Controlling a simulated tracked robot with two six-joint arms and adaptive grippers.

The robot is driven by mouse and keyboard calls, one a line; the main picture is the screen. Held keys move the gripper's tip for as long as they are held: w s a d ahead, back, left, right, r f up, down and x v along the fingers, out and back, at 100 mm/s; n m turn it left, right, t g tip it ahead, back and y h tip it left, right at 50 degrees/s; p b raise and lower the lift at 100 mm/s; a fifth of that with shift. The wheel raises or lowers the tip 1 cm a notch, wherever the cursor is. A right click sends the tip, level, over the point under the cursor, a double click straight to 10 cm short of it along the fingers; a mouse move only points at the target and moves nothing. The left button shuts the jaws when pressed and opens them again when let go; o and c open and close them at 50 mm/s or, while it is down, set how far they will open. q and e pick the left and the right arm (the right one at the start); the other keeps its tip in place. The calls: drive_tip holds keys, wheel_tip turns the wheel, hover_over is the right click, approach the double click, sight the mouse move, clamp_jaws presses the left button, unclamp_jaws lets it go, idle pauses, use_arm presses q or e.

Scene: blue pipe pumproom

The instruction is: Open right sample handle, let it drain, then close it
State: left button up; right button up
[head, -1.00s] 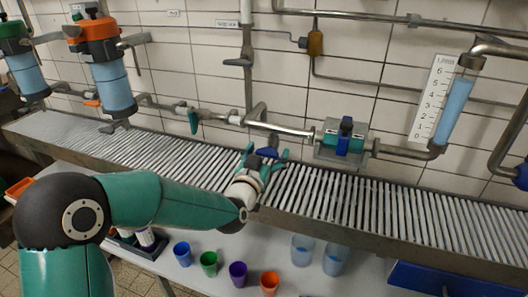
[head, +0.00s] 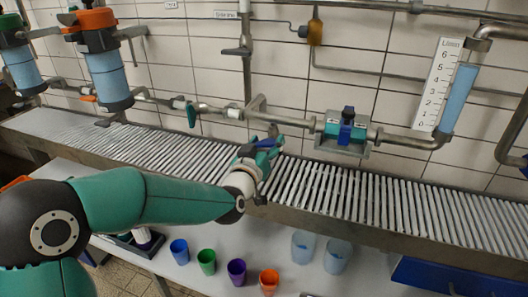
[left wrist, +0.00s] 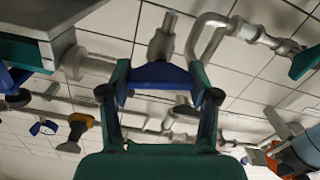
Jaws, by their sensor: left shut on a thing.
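The blue handle (head: 264,142) sits under the pipe junction left of the green-and-blue valve block, above the slatted grate. My left gripper (head: 260,153) is around this handle and shut on it. In the left wrist view the blue handle (left wrist: 160,74) spans between the two dark fingers, below a grey pipe stub (left wrist: 163,38). Parts of the handle are covered by the fingers in the head view. No liquid flow from its outlet can be made out. My right gripper is in neither view.
A slatted grate (head: 330,187) runs along the tiled wall. The green-and-blue valve block (head: 343,131) and a sight tube (head: 459,98) with a litre scale (head: 437,85) are to the right. A teal handle (head: 191,115) hangs to the left. Several coloured cups (head: 237,272) stand below.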

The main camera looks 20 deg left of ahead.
use_arm(q)
drive_tip(key=n+b, duration=0.6)
drive_tip(key=b, duration=0.1)
drive_tip(key=n+b, duration=0.3)
drive_tip(key=shift+a+f, duration=0.25)
drive_tip(key=shift+f, duration=0.05)
drive_tip(key=n+b, duration=0.3)
drive_tip(key=shift+n, duration=0.4)
drive_tip(key=shift+n+b, duration=0.95)
drive_tip(key=shift+n, duration=0.45)
drive_tip(key=o, duration=1.2)
drive_tip(key=shift+c, duration=0.2)
